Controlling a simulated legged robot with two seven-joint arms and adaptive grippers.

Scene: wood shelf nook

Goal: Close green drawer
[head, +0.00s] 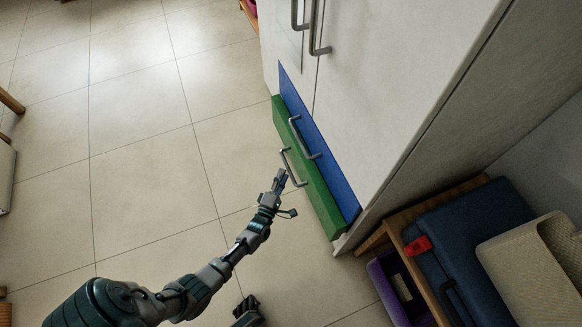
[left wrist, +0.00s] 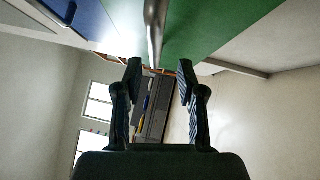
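The green drawer (head: 308,170) is at the bottom of the white cabinet and stands out from it, partly open. Its metal bar handle (head: 290,167) is on the front. My left gripper (head: 287,194) is at the drawer front, close to the handle. In the left wrist view, the left gripper (left wrist: 160,80) has its two fingers apart. The handle (left wrist: 155,30) and green front (left wrist: 215,25) lie just beyond the fingertips; I cannot tell if they touch. A dark part at the bottom edge of the head view seems to be my right gripper (head: 247,312), mostly cut off.
A blue drawer (head: 318,150) with its own handle sits directly above the green one. The white cabinet (head: 400,70) rises behind. At lower right are a wooden shelf (head: 400,222), a dark blue case (head: 465,250) and a purple box (head: 385,285). The tiled floor (head: 140,130) at left is clear.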

